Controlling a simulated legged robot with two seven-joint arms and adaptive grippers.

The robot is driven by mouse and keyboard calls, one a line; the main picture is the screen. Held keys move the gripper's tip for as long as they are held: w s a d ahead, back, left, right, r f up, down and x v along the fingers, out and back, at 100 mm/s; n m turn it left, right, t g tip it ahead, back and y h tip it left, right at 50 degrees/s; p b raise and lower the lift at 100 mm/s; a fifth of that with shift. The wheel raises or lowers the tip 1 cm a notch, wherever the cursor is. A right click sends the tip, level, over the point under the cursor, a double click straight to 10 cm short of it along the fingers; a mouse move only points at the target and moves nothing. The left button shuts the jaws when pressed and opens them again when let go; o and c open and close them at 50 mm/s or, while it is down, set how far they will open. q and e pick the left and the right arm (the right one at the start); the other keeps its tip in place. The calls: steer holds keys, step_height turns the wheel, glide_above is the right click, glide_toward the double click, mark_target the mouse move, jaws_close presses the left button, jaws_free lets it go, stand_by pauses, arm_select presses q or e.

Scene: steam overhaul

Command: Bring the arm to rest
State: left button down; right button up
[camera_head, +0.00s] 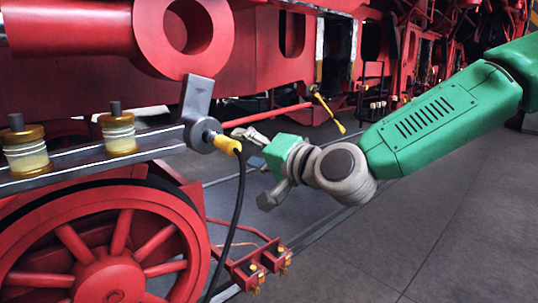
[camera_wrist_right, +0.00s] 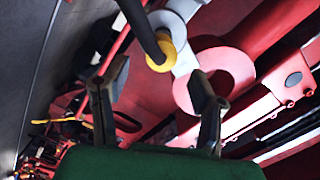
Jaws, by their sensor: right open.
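My right gripper (camera_head: 254,166) is at the end of the green arm, near the middle of the head view. Its two fingers are spread apart with nothing between them. In the right wrist view the open fingers (camera_wrist_right: 160,78) stand on either side of an empty gap. A yellow plug (camera_head: 228,145) with a black cable sits in a grey round fitting at the end of a rail, left of the gripper and apart from it. The yellow plug (camera_wrist_right: 160,52) also shows beyond the fingers in the wrist view. My left gripper is not in view.
The red locomotive frame (camera_head: 265,65) fills the back and left. A red spoked wheel (camera_head: 105,270) stands at lower left. Two brass-and-cream cylinders (camera_head: 118,134) stand on the rail (camera_head: 85,160). The black cable (camera_head: 236,220) hangs down. The grey floor (camera_head: 430,235) at right is clear.

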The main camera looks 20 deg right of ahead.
steer(key=v, duration=0.7)
steer(key=s+f+n+g+h+b, duration=0.1)
steer(key=s+f+g, duration=0.2)
steer(key=f, duration=0.7)
steer(key=s+f+n+g+h+b, duration=0.1)
steer(key=s+f+g, duration=0.1)
steer(key=f, duration=0.9)
steer(key=s+f+n+g+h+b, duration=0.1)
steer(key=s+f+g, duration=0.2)
steer(key=f, duration=0.7)
steer(key=s+d+f+n+g+h+b, duration=0.1)
steer(key=s+d+f+n+g+h, duration=0.1)
steer(key=s+f, duration=0.9)
steer(key=s+d+f+n+g+h+b, duration=0.1)
steer(key=s+d+f+g, duration=0.4)
steer(key=s+f, duration=0.6)
steer(key=shift+d+f+n+h+b, duration=0.55)
steer(key=shift+f+n, duration=0.25)
steer(key=shift+n, duration=0.4)
